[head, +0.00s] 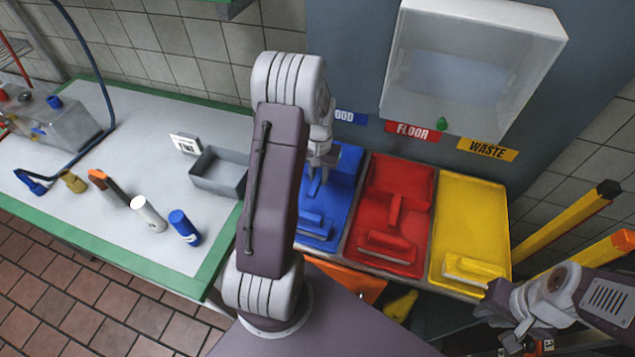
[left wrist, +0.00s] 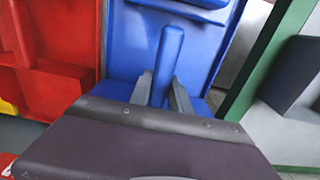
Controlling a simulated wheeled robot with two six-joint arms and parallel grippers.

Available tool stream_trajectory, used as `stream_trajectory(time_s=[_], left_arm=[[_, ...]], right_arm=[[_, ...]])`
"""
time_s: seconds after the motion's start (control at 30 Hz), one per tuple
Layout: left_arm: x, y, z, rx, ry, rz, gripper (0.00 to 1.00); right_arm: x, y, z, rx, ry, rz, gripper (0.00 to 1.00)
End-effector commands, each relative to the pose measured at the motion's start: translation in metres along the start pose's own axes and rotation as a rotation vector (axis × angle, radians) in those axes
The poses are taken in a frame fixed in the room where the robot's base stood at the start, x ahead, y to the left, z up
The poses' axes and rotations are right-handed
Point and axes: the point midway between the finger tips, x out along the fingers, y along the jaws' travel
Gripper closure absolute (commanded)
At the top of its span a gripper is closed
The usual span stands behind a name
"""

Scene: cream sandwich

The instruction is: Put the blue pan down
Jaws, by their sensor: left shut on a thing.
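The blue pan (head: 345,165) is at the blue spot under the blue label, left of the red one, partly hidden behind my left arm. My left gripper (head: 322,165) is at its upright handle. In the left wrist view, the fingers of my left gripper (left wrist: 162,92) are on both sides of the blue handle (left wrist: 168,58) and shut on it. The blue pan's flat face (left wrist: 128,45) shows behind the handle. I cannot tell whether the pan touches the surface beneath. My right gripper (head: 520,340) is at the lower right, away from the pan; its jaws are unclear.
A red pan (head: 412,185) and a yellow pan (head: 470,205) lie to the right, with brushes at their front. A clear bin (head: 470,70) hangs above.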

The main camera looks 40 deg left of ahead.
Motion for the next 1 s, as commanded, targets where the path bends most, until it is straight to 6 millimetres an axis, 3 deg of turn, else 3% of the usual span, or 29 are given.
stream_trajectory(time_s=[0.17,0.43,0.8,0.83,0.9,1.0], left_arm=[[0.004,-0.006,-0.003,0.000,0.000,0.000,1.00],[0.043,-0.005,-0.002,0.000,-0.001,0.000,1.00],[0.048,-0.005,-0.002,0.000,0.001,0.000,1.00],[0.048,-0.005,-0.002,0.000,0.001,0.000,0.71],[0.047,-0.005,-0.002,0.000,0.001,0.000,0.55],[0.047,-0.005,-0.002,0.000,0.001,0.000,0.55]], right_arm=[[-0.001,0.000,0.000,0.000,0.000,0.000,0.78],[-0.004,0.000,0.000,0.000,0.000,0.000,0.78],[0.000,0.000,0.000,0.000,0.000,0.000,0.78],[-0.001,0.000,0.000,0.000,0.000,0.000,0.78],[-0.001,0.000,0.000,0.000,0.000,0.000,0.78],[-0.001,0.000,0.000,0.000,0.000,0.000,0.78]])
